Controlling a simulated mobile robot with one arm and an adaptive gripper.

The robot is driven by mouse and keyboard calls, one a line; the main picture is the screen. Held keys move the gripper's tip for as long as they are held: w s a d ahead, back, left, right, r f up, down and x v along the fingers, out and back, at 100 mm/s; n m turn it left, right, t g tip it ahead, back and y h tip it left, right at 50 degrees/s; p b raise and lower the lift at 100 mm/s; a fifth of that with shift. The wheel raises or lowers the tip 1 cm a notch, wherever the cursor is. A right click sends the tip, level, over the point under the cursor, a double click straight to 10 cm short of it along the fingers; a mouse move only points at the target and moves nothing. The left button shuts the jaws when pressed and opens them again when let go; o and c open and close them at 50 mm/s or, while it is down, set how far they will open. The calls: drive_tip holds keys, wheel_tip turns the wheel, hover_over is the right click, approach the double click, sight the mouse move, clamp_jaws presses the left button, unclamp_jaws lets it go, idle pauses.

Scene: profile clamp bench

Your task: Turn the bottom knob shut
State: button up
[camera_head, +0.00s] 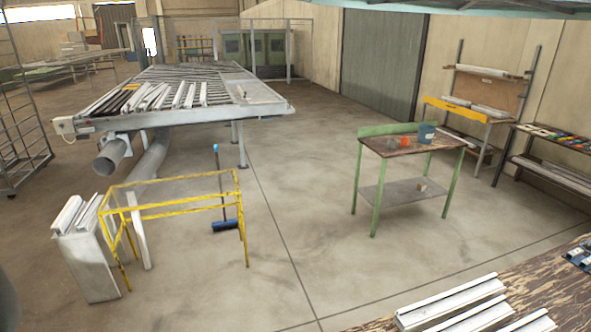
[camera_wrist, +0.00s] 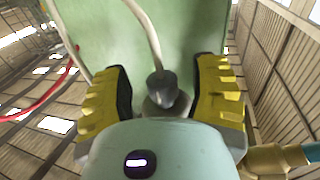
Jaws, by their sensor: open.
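In the wrist view my gripper (camera_wrist: 161,76) is open, with its two yellow-and-black fingers spread apart. Between and beyond them is a dark grey rounded piece (camera_wrist: 163,88) with a pale cable or hose running up from it. I cannot tell whether this piece is a knob. Behind it stands a pale green panel (camera_wrist: 105,35). Neither finger visibly touches the grey piece. A brass-coloured fitting with a teal end (camera_wrist: 275,160) shows at the lower right, outside the fingers. No clearly recognisable bottom knob shows. The head view does not show my gripper.
A red hose (camera_wrist: 45,101) curves at the left of the wrist view. In the head view are a roller table (camera_head: 262,108), a yellow frame (camera_head: 165,208), a green-legged workbench (camera_head: 390,148) and a wood-topped bench (camera_head: 555,279) with white profiles. Open floor lies between them.

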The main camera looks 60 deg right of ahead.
drive_tip(key=shift+a+r+m+t+h+p, duration=0.1)
drive_tip(key=shift+r+m+t+h+p, duration=0.3)
drive_tip(key=shift+p, duration=0.75)
drive_tip(key=m+h+p, duration=0.1)
drive_tip(key=p, duration=0.1)
drive_tip(key=t+h+p, duration=0.1)
drive_tip(key=p, duration=0.2)
drive_tip(key=shift+f+m, duration=0.25)
drive_tip(key=shift+m, duration=0.15)
